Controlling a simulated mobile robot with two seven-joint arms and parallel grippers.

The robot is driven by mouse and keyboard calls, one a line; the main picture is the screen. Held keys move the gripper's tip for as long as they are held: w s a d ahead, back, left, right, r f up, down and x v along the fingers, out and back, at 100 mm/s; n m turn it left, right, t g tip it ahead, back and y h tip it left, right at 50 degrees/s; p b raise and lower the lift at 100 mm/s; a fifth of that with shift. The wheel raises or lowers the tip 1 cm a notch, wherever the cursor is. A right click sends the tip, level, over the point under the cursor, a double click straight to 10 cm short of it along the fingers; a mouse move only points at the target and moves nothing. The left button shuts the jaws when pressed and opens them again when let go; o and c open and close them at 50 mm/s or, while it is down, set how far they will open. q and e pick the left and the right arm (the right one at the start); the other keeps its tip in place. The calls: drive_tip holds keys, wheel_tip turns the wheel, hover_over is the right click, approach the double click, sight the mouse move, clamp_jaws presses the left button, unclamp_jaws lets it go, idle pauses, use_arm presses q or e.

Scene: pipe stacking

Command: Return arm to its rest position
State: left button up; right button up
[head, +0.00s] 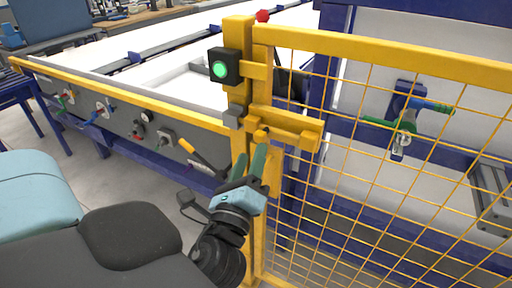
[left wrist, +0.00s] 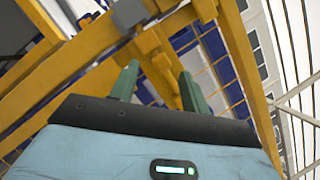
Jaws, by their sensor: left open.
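My left arm comes in from the lower left in the head view. Its gripper (head: 249,160) is in front of the yellow fence post, just below the yellow latch bar (head: 290,128). Its two green fingers point up and are apart, with nothing seen between them. In the left wrist view the gripper (left wrist: 158,82) also shows its fingers spread, with yellow beams and the latch area beyond. I cannot tell whether the fingers touch the post. My right gripper is not in view.
A yellow mesh fence (head: 390,165) fills the right side. A black box with a green button (head: 220,68) is on the yellow post (head: 238,100). A grey panel with knobs and handles (head: 140,122) runs to the left. A blue and green pipe fixture (head: 406,122) stands behind the mesh.

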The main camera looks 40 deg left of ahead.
use_arm(q)
drive_tip(key=shift+s+d+f, duration=0.15)
drive_tip(key=shift+s+d, duration=0.15)
drive_tip(key=shift+s, duration=0.35)
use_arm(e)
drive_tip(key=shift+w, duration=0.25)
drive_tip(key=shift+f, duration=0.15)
use_arm(q)
drive_tip(key=s+d+f+n+g+h+p, duration=0.2)
drive_tip(key=s+d+f+n+g+h, duration=0.15)
drive_tip(key=f, duration=0.65)
drive_tip(key=s+d+f+n+g+h+p, duration=0.25)
drive_tip(key=f+h, duration=0.25)
drive_tip(key=f, duration=0.4)
drive_tip(key=s+d+f+n+g+h+p, duration=0.1)
drive_tip(key=s+f+n+g+p, duration=0.1)
drive_tip(key=s+f+n, duration=0.4)
drive_tip(key=s+d+f+n+g+h+p, duration=0.2)
drive_tip(key=s+f+n, duration=0.3)
drive_tip(key=s, duration=0.5)
drive_tip(key=shift+s+f+n, duration=0.25)
drive_tip(key=shift+f+n, duration=0.1)
drive_tip(key=shift+n, duration=0.75)
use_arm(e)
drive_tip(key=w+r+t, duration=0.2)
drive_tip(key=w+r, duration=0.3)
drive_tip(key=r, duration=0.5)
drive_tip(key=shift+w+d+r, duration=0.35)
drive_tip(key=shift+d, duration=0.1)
